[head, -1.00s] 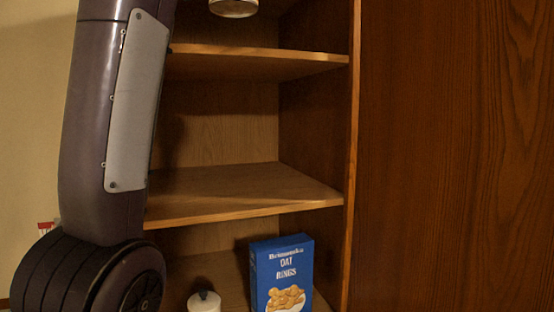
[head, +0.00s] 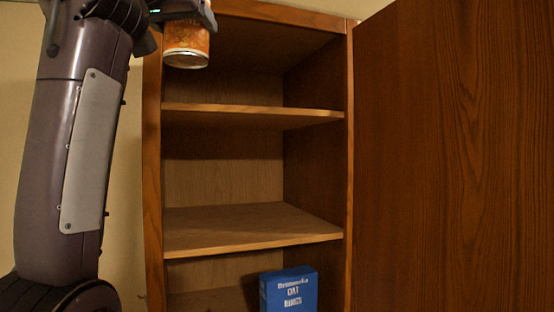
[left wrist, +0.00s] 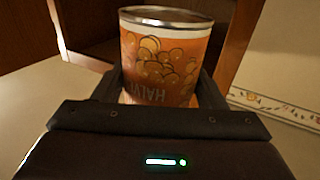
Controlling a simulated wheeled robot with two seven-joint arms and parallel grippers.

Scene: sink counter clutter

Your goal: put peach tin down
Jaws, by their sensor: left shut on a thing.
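The peach tin (head: 186,45) is an orange can with a metal rim. My left gripper (head: 182,12) is shut on it at the top left of the head view, in front of the upper part of the open cupboard. In the left wrist view the tin (left wrist: 160,60) sits between the two dark fingers of the left gripper (left wrist: 160,90), its label lettering upside down in the picture. The gripper is partly cut off by the top edge of the head view. My right gripper is not in view.
The wooden cupboard has an upper shelf (head: 250,117) and a middle shelf (head: 250,228), both bare where visible. A blue oat rings box (head: 288,290) stands in the lowest compartment. A large wooden door panel (head: 455,150) fills the right side.

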